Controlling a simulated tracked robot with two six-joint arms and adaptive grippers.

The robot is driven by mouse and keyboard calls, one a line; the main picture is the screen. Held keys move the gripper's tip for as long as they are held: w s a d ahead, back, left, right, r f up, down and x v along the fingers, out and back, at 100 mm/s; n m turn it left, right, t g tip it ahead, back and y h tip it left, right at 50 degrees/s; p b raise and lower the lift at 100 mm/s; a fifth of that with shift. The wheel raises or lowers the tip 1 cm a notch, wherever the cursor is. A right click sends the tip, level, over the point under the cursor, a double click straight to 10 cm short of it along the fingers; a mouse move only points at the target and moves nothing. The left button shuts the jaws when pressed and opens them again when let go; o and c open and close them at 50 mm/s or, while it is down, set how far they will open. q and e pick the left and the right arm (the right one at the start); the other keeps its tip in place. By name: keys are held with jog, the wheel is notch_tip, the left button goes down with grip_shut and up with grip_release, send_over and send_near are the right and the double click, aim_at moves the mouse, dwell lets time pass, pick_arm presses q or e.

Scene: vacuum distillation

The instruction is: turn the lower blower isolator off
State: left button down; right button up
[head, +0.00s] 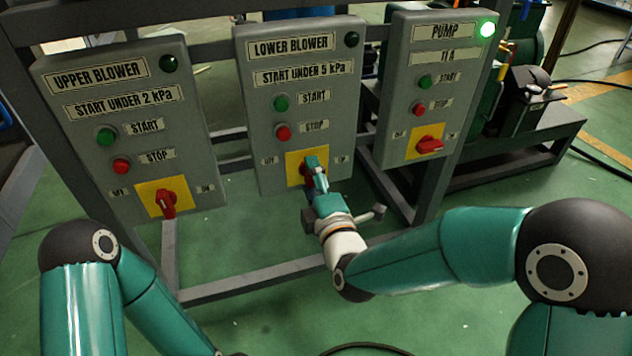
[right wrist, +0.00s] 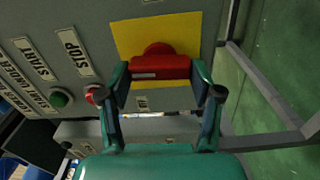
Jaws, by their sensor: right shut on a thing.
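The lower blower panel (head: 262,117) stands in the middle of the head view. Its isolator has a yellow plate (head: 293,158) with a red handle, mostly hidden behind my right gripper (head: 315,168). In the right wrist view the red handle (right wrist: 160,67) lies between the two fingers of my right gripper (right wrist: 161,80), which is shut on its ends. The handle lies across the line between the plate's two side labels, along the panel's up-down direction. The panel's lamp (head: 352,40) is dark. My left arm shows at the lower left, but its gripper is out of view.
The upper blower panel (head: 95,128) stands to the left, its red isolator handle (head: 168,204) roughly upright. The pump panel (head: 440,60) stands to the right, with its green lamp (head: 488,29) lit and its red handle (head: 430,145) roughly level. Grey frame bars run below.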

jog(key=shift+a+f+n, duration=0.1)
jog(key=shift+n, duration=0.4)
jog(key=o, duration=1.1)
jog(key=shift+o, duration=0.2)
jog(key=v, duration=0.7)
jog(key=shift+s, duration=0.2)
